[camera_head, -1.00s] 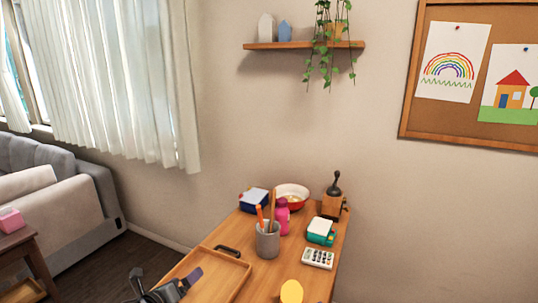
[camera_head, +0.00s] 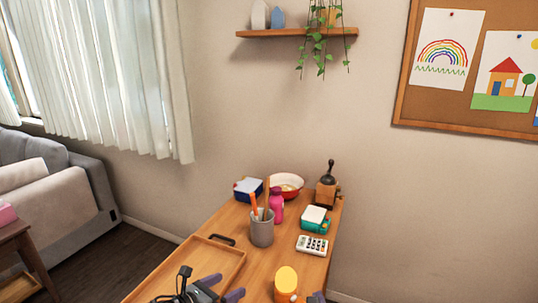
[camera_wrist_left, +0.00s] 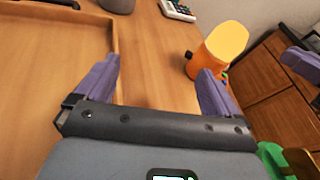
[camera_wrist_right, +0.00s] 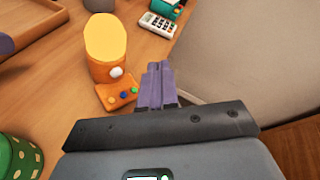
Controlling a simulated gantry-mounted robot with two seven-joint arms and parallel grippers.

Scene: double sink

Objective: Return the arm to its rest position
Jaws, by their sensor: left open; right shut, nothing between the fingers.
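My left gripper (camera_head: 228,289) is at the lower edge of the head view, over the front of the wooden tray. In the left wrist view its purple fingers (camera_wrist_left: 158,70) are apart with nothing between them. The tip of my right gripper (camera_head: 317,297) just shows at the bottom of the head view. In the right wrist view its fingers (camera_wrist_right: 157,80) are together and empty, close beside an orange device with a yellow top (camera_wrist_right: 107,55). I cannot tell whether they touch it. Most of both arms is out of view.
The desk holds a wooden tray (camera_head: 232,247), a grey pen cup (camera_head: 261,232), a pink bottle (camera_head: 277,205), a calculator (camera_head: 312,245), a bowl (camera_head: 290,181) and a grinder (camera_head: 327,190). A green dotted container (camera_wrist_right: 14,160) is near my right gripper. The desk's right edge is close by.

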